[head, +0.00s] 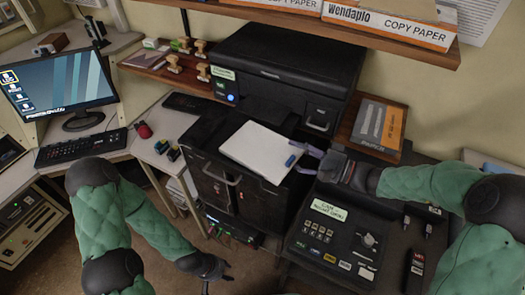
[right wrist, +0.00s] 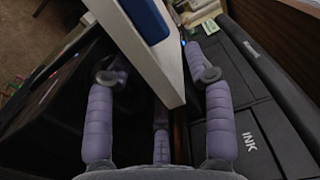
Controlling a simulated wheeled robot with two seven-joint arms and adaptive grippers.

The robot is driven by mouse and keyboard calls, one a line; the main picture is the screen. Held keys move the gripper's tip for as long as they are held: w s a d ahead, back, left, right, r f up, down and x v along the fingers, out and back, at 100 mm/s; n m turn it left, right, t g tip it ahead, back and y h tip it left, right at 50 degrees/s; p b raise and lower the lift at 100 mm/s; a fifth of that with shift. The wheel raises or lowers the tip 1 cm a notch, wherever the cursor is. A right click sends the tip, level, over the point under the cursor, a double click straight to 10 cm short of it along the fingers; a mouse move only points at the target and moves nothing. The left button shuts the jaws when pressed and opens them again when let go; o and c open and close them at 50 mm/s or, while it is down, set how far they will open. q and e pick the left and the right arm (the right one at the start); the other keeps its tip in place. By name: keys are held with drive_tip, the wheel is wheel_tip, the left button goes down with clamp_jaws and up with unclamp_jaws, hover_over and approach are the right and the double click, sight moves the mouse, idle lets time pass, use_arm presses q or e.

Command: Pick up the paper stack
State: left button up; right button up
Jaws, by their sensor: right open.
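My right gripper (head: 306,158) is open at that right edge. Whether either finger touches the stack is unclear. My left gripper (head: 218,270) hangs low above the floor, dark and small, away from the stack.
A black printer (head: 280,75) stands behind the cabinet, under a wooden shelf (head: 290,22) with copy paper boxes. A black control console (head: 345,235) lies right of the cabinet. A desk with monitor (head: 65,85), keyboard (head: 80,147) and red mouse (head: 144,130) is left.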

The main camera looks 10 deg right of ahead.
drive_tip(key=shift+x, duration=0.85)
clamp_jaws()
